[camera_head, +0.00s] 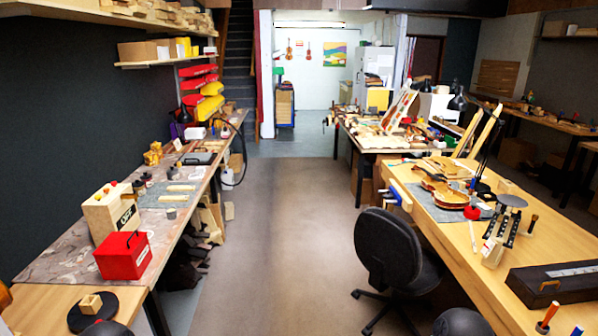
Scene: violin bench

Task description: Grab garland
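I cannot single out a garland for certain. A brown violin-shaped body (444,191) lies on a grey mat (425,203) on the right workbench. Pale wooden pieces (447,168) lie just behind it, too small to tell apart. Neither of my grippers can be made out. Dark rounded shapes cut by the bottom edge do not show any gripper fingers.
A black office chair (390,250) stands against the right workbench (492,262). The left bench (72,247) carries a red box (123,256) and a wooden box (112,212). The aisle floor (283,240) between the benches is clear.

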